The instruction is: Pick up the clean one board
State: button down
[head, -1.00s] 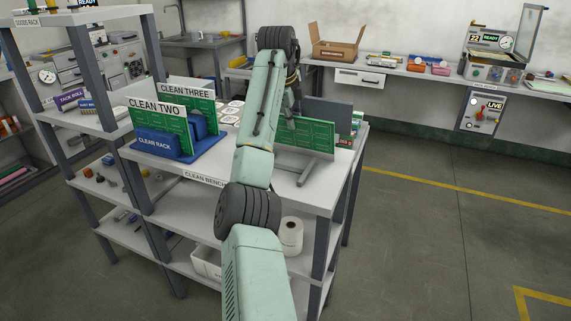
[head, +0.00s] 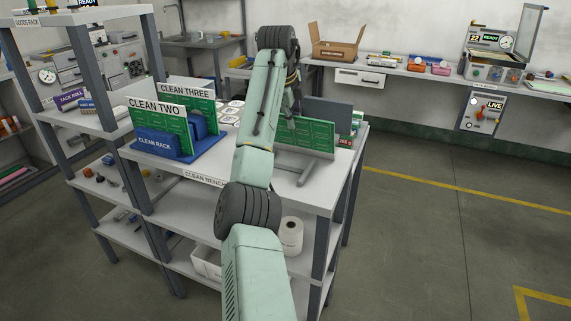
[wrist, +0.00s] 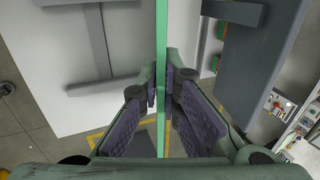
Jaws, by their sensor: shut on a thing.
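A green board (head: 310,137) stands upright at the right part of the clean bench, by a grey stand (head: 297,172). No name label on it is readable. In the wrist view the board shows edge-on as a thin green strip (wrist: 161,30). My gripper (wrist: 161,85) is shut on this board, with a purple-padded finger on each side. In the head view my arm hides most of the gripper and the board's left end. Whether the board's lower edge touches the bench cannot be told. Boards labelled CLEAN TWO (head: 160,124) and CLEAN THREE (head: 203,105) stand upright in the blue clean rack (head: 180,155).
The white clean bench (head: 240,188) carries the rack and several small white pieces (head: 229,112). A dark grey panel (head: 328,116) stands close behind the held board. A shelf post (head: 152,50) rises at the left. Open floor (head: 440,220) lies right of the bench.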

jog(key=shift+r, duration=2.05)
jog(key=s+a+r+b, duration=0.1)
jog(key=s+r+b, duration=0.2)
jog(key=s+r, duration=0.1)
jog(key=shift+s+a, duration=0.4)
jog(key=shift+s, duration=0.45)
